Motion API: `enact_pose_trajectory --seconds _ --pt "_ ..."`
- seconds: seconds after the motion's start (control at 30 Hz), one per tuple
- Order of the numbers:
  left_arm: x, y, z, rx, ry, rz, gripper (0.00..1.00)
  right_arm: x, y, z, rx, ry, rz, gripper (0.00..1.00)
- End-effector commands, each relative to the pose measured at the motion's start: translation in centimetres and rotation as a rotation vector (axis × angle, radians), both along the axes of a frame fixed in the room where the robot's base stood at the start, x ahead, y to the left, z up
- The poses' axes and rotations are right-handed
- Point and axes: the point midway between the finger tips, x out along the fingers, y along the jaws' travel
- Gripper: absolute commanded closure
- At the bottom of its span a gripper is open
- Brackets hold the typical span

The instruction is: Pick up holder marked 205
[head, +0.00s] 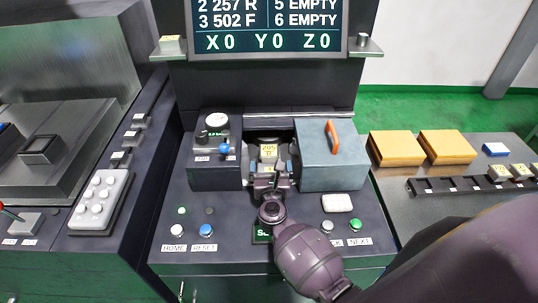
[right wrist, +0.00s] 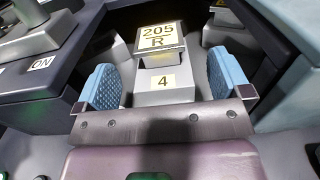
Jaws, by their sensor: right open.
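The holder marked 205 R (right wrist: 161,40) stands in the gap at the middle of the machine, on a grey block labelled 4 (right wrist: 162,84). In the head view the holder (head: 268,151) shows between the dial box and the blue-grey box. My right gripper (right wrist: 165,84) is open, with one blue ribbed finger on each side of the block, below and in front of the holder. Neither finger visibly touches it. In the head view my right gripper (head: 270,168) reaches into the gap from the front. My left gripper is not in view.
A blue-grey box (head: 328,158) with an orange handle borders the gap on the right. A dial box (head: 214,150) borders it on the left. Push buttons line the front panel. Yellow boxes (head: 397,147) and a black rack (head: 462,186) with holders sit at right.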

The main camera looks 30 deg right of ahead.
Motion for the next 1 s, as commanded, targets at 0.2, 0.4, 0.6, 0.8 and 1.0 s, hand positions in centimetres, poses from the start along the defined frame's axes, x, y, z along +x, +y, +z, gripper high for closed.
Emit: enact_pose_trajectory --seconds 0.2,0.4,0.6,0.8,1.0 --pt "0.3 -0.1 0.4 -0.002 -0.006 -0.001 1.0 1.2 -0.5 0.0 -0.001 0.0 0.0 0.04" --pt "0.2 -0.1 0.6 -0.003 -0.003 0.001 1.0 3.6 -1.4 -0.2 -0.004 0.0 0.002 0.04" --pt "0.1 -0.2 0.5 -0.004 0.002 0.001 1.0 5.0 -2.1 -0.3 -0.001 0.0 0.0 0.04" --pt "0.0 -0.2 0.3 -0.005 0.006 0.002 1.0 5.0 -2.2 -0.4 0.0 0.001 0.0 0.04" --pt "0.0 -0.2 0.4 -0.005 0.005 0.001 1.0 5.0 -2.2 -0.4 0.0 0.0 0.0 0.26"
